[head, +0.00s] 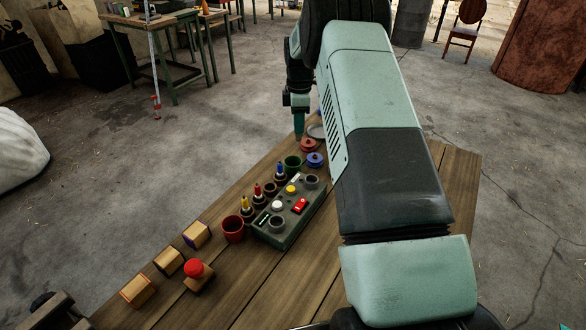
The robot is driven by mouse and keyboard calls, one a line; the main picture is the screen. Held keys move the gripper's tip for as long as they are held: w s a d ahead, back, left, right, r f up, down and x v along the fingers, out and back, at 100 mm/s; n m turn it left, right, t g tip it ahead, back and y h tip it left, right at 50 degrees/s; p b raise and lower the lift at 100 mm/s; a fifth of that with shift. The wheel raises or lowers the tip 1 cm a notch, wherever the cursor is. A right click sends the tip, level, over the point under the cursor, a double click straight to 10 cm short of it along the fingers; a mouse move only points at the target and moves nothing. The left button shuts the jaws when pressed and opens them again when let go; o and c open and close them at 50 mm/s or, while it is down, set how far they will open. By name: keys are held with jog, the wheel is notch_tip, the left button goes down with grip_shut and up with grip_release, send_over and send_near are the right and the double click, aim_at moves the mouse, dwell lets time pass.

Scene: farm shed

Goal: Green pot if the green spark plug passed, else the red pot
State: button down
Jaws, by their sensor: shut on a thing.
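My gripper (298,112) is at the far end of the wooden table, pointing down. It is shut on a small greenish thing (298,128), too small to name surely. The green pot (292,163) and the red pot (233,229) stand on the table. Between them are blue (280,172), red (257,190) and yellow (245,205) spark plugs standing in round holders. A holder (270,187) near them looks empty. A grey-green tester box (290,228) has round sockets, a white knob, a yellow knob and a red part. I cannot read any pass sign.
A red disc (308,145), a blue disc (315,160) and a grey dish (316,131) lie near my gripper.

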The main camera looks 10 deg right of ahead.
aim_at(299, 140)
jog(key=shift+f, duration=2.95)
jog(key=c, duration=1)
grip_release()
jog(key=shift+r, duration=0.1)
notch_tip(299, 140, up, 11)
jog(key=shift+f, duration=0.15)
